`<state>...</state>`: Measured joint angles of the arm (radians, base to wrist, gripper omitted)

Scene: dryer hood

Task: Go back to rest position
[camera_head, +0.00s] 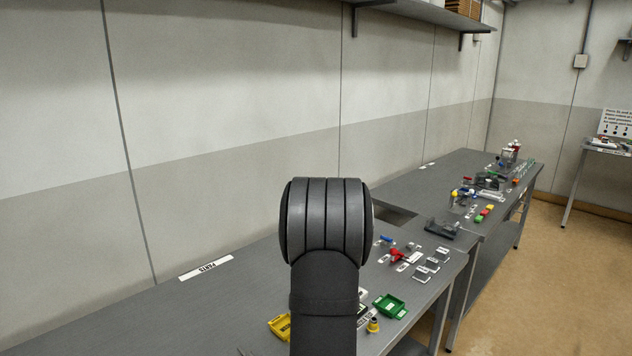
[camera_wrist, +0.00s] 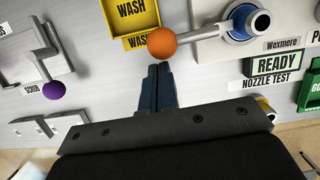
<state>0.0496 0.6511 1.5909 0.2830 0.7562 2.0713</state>
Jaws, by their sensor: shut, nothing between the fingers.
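My gripper (camera_wrist: 159,70) shows in the wrist view with its two dark fingers together and nothing between them. Its tips point at the bench, just below an orange ball (camera_wrist: 162,43) in the picture. I cannot tell whether they touch it. The ball sits at the end of a grey lever (camera_wrist: 207,34) that runs to a round blue-rimmed fitting (camera_wrist: 258,20). In the head view my own arm fills the middle and hides part of the bench; the gripper fingers do not show there.
A yellow WASH tray (camera_wrist: 150,14), a READY sign (camera_wrist: 276,63) and a purple-knobbed SCRUB lever (camera_wrist: 54,91) lie around the gripper. In the head view a green tray (camera_head: 390,306) and several small parts stand right of my arm. The bench's left part (camera_head: 130,315) is mostly clear.

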